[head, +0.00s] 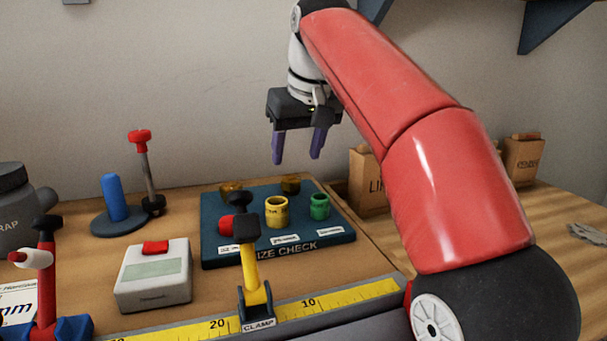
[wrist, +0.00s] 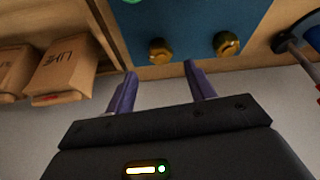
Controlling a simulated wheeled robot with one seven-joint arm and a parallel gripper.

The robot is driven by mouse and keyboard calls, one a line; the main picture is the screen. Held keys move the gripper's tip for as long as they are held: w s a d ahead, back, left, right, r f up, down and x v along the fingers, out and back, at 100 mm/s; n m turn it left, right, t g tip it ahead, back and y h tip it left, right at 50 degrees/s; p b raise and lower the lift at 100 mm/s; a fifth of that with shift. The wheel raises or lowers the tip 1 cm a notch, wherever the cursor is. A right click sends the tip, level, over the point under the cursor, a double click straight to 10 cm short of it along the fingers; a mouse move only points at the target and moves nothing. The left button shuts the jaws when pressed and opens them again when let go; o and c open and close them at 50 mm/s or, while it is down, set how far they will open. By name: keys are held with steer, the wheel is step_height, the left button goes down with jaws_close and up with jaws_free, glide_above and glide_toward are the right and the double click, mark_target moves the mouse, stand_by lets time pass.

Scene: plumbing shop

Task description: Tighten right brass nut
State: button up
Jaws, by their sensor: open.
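The right brass nut (head: 291,184) sits at the back edge of the blue size-check board (head: 222,254). The left brass nut (head: 230,187) is on the same edge. In the wrist view the right nut (wrist: 160,50) shows on the left, just beyond and between my fingertips, and the left nut (wrist: 227,43) shows to its right. My gripper (head: 297,158) is open and empty, with its purple fingers pointing down above the right nut, apart from it. The gripper also shows in the wrist view (wrist: 159,69).
Yellow (head: 277,212) and green (head: 320,207) fittings stand on the board. A yellow clamp (head: 249,265) stands in front. A blue post (head: 115,197) and a red-topped tool (head: 147,170) are at left. Cardboard boxes (head: 366,180) stand right of the board.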

mark_target(291, 178)
steer(key=b+x, duration=0.1)
steer(key=x, duration=0.5)
steer(key=c, duration=1)
